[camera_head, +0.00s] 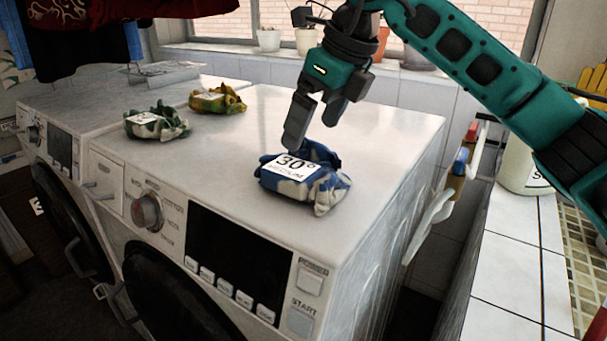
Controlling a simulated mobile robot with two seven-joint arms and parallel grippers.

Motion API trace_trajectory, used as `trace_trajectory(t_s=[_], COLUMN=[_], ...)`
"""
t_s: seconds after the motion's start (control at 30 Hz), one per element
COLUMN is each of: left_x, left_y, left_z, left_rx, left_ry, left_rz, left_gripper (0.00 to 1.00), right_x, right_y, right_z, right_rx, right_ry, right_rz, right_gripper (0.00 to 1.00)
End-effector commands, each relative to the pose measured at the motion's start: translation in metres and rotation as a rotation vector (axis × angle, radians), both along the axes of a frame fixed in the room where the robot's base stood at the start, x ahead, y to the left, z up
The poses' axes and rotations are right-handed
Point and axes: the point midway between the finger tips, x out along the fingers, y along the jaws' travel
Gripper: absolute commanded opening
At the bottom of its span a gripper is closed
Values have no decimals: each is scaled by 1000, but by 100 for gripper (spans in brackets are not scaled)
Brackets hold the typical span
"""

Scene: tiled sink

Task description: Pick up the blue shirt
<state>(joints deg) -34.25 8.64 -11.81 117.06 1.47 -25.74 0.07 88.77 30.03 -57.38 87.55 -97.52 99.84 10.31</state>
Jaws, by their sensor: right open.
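The blue shirt (322,187) is a crumpled blue and white bundle with a white tag reading 30°. It lies on top of the nearer washing machine (385,155). My right gripper (312,125) hangs just above and behind it, fingers pointing down, open and empty. The fingertips look close to the shirt's back edge; I cannot tell whether they touch it. My left gripper is not in view.
A green bundle (157,122) and a yellow bundle (217,99) lie further left on the machine tops. Plant pots (268,39) stand on the windowsill. A tiled counter (510,265) with a white bottle (518,165) is at the right.

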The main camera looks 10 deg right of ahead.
Motion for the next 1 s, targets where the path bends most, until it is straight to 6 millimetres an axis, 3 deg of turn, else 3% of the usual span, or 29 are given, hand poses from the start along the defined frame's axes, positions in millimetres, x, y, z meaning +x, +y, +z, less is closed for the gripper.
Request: trace_trajectory(t_s=[0.3,0.57,1.0], left_x=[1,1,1], left_y=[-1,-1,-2], left_z=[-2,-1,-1], left_rx=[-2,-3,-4], left_ry=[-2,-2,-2], left_rz=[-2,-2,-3], left_gripper=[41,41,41], right_x=[13,15,15], right_y=[14,16,15], right_z=[-39,-45,-44], right_rx=[1,2,1], right_ry=[4,2,1], right_rz=[-1,0,-1], right_gripper=[100,100,60])
